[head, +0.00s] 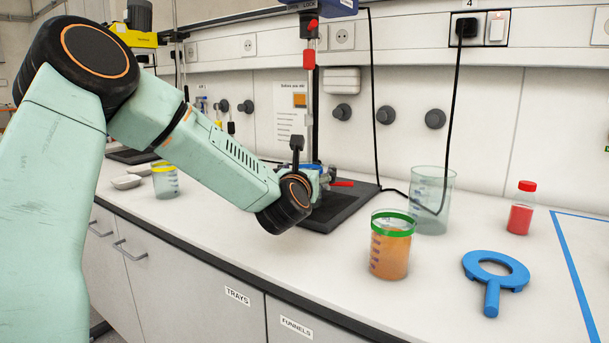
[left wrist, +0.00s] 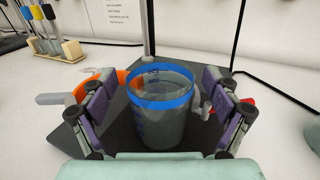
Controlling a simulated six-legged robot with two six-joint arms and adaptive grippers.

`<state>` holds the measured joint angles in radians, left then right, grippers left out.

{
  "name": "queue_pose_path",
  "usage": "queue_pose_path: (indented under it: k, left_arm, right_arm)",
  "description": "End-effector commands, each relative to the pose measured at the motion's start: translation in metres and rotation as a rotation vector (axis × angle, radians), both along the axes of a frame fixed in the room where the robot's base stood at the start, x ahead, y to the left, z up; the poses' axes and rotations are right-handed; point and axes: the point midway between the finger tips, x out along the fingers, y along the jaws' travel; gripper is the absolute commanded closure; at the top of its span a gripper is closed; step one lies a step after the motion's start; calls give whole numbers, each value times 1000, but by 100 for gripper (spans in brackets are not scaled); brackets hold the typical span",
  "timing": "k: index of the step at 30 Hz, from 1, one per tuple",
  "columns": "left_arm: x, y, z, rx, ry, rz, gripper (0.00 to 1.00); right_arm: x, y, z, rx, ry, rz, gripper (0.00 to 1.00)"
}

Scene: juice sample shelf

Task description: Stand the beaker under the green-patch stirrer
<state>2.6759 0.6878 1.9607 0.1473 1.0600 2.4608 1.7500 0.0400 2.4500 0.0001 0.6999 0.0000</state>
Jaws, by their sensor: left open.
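A beaker with a blue band (left wrist: 162,110) stands upright on a dark stand base (left wrist: 65,140) in the left wrist view. My left gripper (left wrist: 160,84) is open, with one finger on each side of this beaker; contact cannot be told. In the head view my left wrist largely hides the left gripper (head: 322,180) and this beaker. A stirrer with a blue patch (head: 338,4) hangs above that base. A stirrer with a yellow body (head: 135,37) stands far left. A green-banded beaker of orange juice (head: 390,252) stands on the counter. No green-patch stirrer shows. My right gripper is not in view.
A large clear beaker (head: 433,205), a red bottle (head: 521,212) and a blue ring tool (head: 492,290) stand or lie right. A yellow-banded beaker (head: 165,182) is left. A black cable hangs near the large beaker. The front counter has free room.

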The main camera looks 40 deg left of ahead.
Motion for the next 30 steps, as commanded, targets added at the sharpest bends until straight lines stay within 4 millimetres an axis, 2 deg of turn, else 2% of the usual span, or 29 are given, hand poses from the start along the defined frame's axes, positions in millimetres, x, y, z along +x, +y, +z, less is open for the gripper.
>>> queue_pose_path:
  k: [18, 24, 30]
  left_arm:
    - [-86, -48, 0, -3, -2, -2, 12]
    - [-99, -56, 1, 1, -2, -1, 12]
    - [-101, -57, 1, 2, -1, 0, 12]
  right_arm:
    - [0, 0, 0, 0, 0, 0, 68]
    - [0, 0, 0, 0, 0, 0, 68]
    - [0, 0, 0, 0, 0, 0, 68]
